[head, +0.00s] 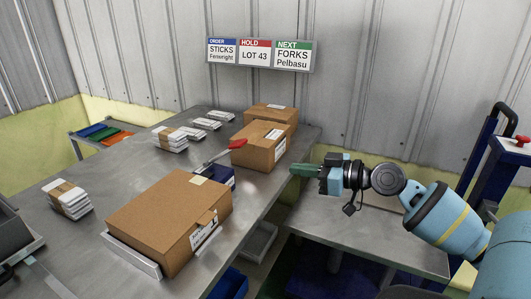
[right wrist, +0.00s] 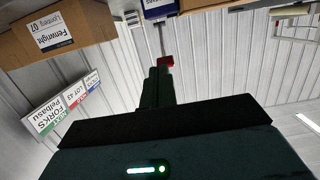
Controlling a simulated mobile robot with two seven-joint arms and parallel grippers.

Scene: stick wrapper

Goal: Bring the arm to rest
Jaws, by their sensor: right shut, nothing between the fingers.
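My right gripper (head: 293,170) reaches in from the right in the head view, on the light-blue arm. Its green fingers are shut with nothing between them. They point left, in the air near the right edge of the steel table (head: 120,165). In the right wrist view the shut fingers (right wrist: 157,72) show dark in the middle, and a red-ended tool (right wrist: 166,61) appears just beyond their tips. The head view shows this tool's red end (head: 237,143) sticking up from a dark blue box (head: 220,177), apart from the fingers. My left gripper is in neither view.
A large carton (head: 165,215) lies at the table's front; smaller cartons (head: 253,150) stand behind. Several white bundles (head: 170,140) are on the table. A lower grey bench (head: 370,232) sits under my right arm. A blue post with a red button (head: 522,139) stands at right.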

